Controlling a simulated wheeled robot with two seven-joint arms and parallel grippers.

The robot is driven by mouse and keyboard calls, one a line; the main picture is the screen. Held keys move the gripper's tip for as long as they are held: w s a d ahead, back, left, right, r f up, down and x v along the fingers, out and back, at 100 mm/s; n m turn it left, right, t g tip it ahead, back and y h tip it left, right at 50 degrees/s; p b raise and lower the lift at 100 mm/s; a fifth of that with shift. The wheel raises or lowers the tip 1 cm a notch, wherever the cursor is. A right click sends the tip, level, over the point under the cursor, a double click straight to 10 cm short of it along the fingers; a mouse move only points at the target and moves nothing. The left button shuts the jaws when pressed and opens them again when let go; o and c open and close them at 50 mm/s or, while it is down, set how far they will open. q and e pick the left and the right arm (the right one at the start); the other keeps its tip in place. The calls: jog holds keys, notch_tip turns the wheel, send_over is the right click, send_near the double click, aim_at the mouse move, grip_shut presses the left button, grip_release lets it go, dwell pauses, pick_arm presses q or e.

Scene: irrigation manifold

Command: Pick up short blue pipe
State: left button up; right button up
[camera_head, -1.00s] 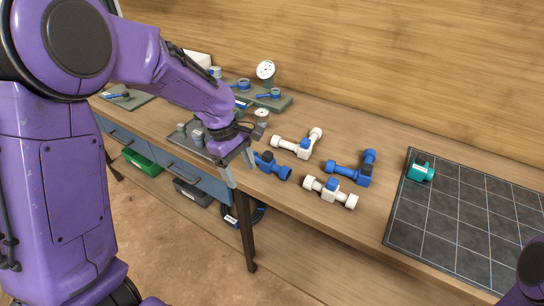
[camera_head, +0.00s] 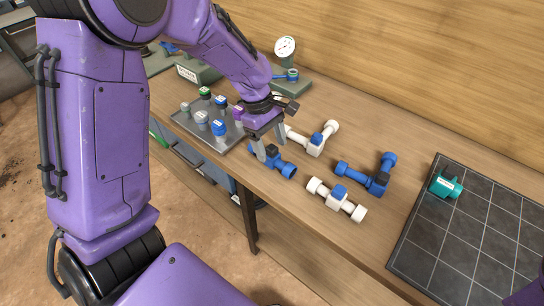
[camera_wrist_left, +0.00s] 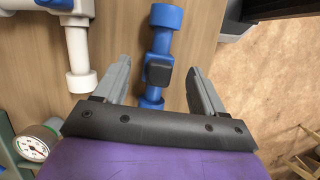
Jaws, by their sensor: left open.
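The short blue pipe (camera_head: 284,168) lies on the wooden workbench; it has a dark block at its middle. In the left wrist view the blue pipe (camera_wrist_left: 162,42) runs between the two fingers, with space on both sides. My left gripper (camera_head: 270,145) is open around or just above it; I cannot tell the exact height. It also shows in the left wrist view (camera_wrist_left: 157,85). In the head view the fingers hide part of the pipe. My right gripper is not in view; only a bit of purple shows at the lower right edge.
A white pipe (camera_head: 311,145) lies close behind the gripper. Another blue pipe (camera_head: 375,183) and a second white pipe (camera_head: 334,199) lie to the right. A grey tray (camera_head: 224,143) with fittings is at left. A dark gridded mat (camera_head: 451,236) bears a teal fitting (camera_head: 446,187).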

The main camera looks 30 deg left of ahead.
aim_at(271, 147)
pick_arm(q)
jog(key=x, duration=0.4)
jog(key=shift+a+f, duration=0.1)
jog(key=shift+a, duration=0.1)
jog(key=c, duration=1.1)
